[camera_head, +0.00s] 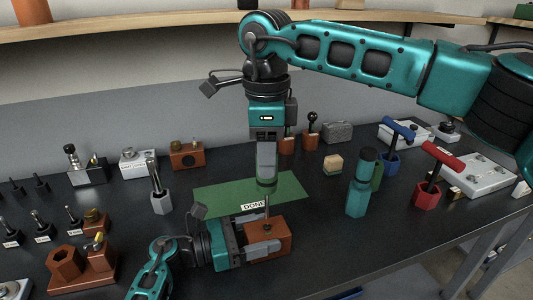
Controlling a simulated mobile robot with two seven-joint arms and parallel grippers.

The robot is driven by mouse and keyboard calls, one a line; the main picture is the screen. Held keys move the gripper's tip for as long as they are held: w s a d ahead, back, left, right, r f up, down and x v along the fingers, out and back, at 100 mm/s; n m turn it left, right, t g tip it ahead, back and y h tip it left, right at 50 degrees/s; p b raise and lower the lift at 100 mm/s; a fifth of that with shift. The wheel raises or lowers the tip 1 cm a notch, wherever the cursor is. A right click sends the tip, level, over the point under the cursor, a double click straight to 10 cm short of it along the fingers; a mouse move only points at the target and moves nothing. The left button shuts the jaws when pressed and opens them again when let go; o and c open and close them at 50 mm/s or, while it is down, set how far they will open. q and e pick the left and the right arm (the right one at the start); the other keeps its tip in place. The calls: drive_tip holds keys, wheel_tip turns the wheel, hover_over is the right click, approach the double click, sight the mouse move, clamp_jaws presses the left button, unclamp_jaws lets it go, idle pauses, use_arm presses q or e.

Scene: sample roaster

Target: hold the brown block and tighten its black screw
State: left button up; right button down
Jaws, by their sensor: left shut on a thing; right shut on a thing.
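The brown block (281,239) sits near the middle front of the dark table, by the front edge of a green mat (225,197) marked "DONE". My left gripper (256,241) comes in low from the left and is shut on the block. My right gripper (266,168) points straight down above the block and is shut on an upright screwdriver (267,203). The screwdriver's thin shaft reaches down to the block's top. The black screw is too small and too covered by the shaft's tip to make out clearly.
Brown hex pieces (68,262) and small labelled pegs stand at the left. A teal bottle-shaped holder (358,192), a blue T-handle tool (398,128) and a red one (443,157) stand at the right. The table front right of the block is clear.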

drive_tip(key=n, duration=1)
use_arm(q)
drive_tip(key=shift+f, duration=0.1)
use_arm(e)
drive_tip(key=shift+f, duration=1.1)
